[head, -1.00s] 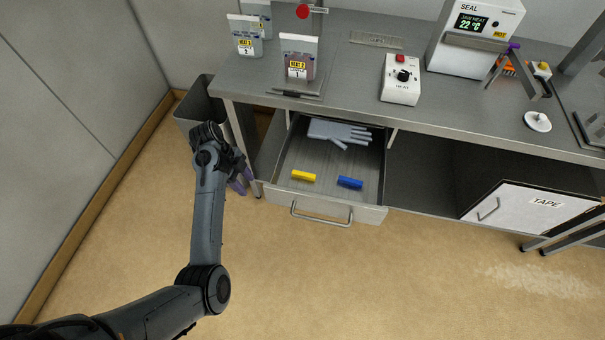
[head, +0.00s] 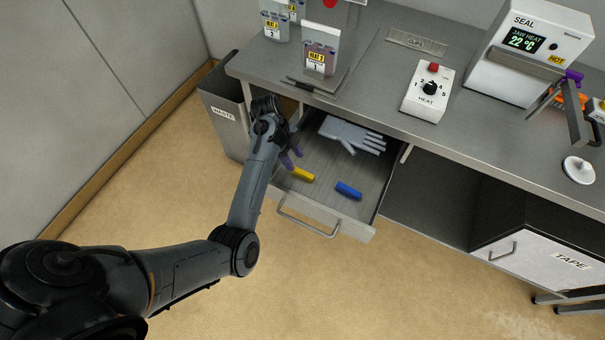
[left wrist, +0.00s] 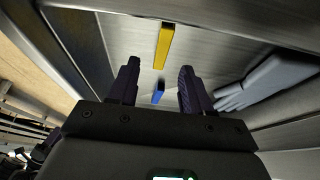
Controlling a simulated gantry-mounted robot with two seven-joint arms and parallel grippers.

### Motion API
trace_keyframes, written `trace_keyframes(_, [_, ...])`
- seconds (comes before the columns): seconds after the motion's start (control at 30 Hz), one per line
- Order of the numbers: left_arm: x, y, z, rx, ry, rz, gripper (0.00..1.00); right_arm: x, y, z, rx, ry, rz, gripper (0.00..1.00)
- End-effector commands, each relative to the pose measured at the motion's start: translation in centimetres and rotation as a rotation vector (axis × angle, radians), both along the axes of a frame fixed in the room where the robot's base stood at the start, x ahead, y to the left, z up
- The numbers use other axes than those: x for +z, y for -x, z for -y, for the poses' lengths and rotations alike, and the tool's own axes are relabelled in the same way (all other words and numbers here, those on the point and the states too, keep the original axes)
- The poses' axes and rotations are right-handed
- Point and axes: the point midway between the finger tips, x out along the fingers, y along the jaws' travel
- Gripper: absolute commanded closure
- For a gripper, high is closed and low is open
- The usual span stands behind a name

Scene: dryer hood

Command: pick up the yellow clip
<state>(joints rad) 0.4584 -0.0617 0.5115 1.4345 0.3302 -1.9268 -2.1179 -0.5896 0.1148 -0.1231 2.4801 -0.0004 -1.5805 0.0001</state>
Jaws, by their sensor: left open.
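The yellow clip (head: 302,174) lies in the open drawer (head: 330,222), near its left front part. It also shows in the left wrist view (left wrist: 164,46), beyond my fingertips and roughly between their lines. My left gripper (head: 292,152) is over the drawer's left side, just behind the clip in the head view. In the left wrist view its two dark fingers (left wrist: 156,80) stand apart with nothing between them touching. The gripper is open and apart from the clip. My right gripper is not in view.
A blue clip (head: 348,190) lies right of the yellow one in the drawer. A grey glove (head: 352,134) lies at the drawer's back. The counter (head: 385,85) overhangs the drawer's rear. A waste bin (head: 222,112) stands left of the drawer.

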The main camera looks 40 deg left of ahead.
Motion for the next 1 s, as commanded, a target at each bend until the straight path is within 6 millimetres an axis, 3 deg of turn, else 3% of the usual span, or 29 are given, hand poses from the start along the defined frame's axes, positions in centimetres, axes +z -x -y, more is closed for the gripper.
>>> trace_keyframes(0.53, [-5.2, -0.3, 2.0, 0.0, 0.001, -0.001, 0.51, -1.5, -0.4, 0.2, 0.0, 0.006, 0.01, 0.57])
trace_keyframes(0.9, [-5.8, -0.4, 2.3, -0.001, 0.0, 0.0, 0.51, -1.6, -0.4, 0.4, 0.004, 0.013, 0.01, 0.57])
trace_keyframes(1.0, [-5.8, -0.4, 2.3, -0.001, 0.0, 0.0, 0.65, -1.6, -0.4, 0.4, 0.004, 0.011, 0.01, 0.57])
